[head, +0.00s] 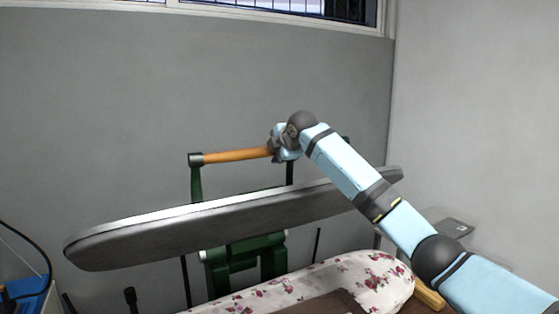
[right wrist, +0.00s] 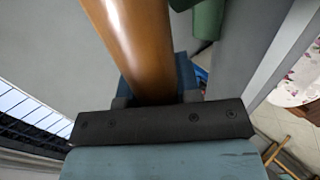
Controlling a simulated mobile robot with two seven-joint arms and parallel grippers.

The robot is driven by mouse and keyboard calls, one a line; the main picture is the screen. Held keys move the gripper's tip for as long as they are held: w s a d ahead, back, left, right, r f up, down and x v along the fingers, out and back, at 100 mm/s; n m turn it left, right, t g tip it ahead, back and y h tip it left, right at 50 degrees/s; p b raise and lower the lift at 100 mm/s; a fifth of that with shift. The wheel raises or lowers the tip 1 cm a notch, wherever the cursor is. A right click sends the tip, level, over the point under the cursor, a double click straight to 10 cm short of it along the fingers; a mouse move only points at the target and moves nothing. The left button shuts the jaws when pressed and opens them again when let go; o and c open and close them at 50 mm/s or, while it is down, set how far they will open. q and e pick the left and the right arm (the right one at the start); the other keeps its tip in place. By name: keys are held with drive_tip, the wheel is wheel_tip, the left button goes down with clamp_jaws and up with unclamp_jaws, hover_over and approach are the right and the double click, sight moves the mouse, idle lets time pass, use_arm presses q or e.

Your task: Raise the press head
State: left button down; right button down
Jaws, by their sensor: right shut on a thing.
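The press head (head: 230,218) is a long grey metal slab with rounded ends, raised and tilted above the padded board. A wooden handle bar (head: 238,155) on green brackets runs across above it. My right gripper (head: 274,151) is shut on the handle bar near its right part. In the right wrist view the orange-brown bar (right wrist: 135,45) passes into the jaws of my right gripper (right wrist: 150,98). The fingertips are largely hidden in both views. My left gripper is not in view.
The flower-patterned padded board (head: 330,278) lies below the press head, with a clear gap between them. A green frame (head: 245,258) stands behind. A blue object (head: 25,292) with a dark hose is at far left. Grey walls close off the back and right.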

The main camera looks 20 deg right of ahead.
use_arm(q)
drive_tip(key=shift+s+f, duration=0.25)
use_arm(e)
drive_tip(key=c, duration=0.8)
unclamp_jaws()
drive_tip(key=shift+w, duration=0.15)
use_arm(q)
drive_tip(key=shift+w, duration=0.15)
use_arm(e)
drive_tip(key=shift+s+r, duration=0.15)
drive_tip(key=shift+s, duration=0.2)
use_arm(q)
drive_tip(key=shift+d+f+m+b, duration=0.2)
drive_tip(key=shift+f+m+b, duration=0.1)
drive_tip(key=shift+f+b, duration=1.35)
use_arm(e)
drive_tip(key=shift+v, duration=6.55)
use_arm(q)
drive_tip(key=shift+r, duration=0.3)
use_arm(e)
drive_tip(key=shift+w, duration=0.1)
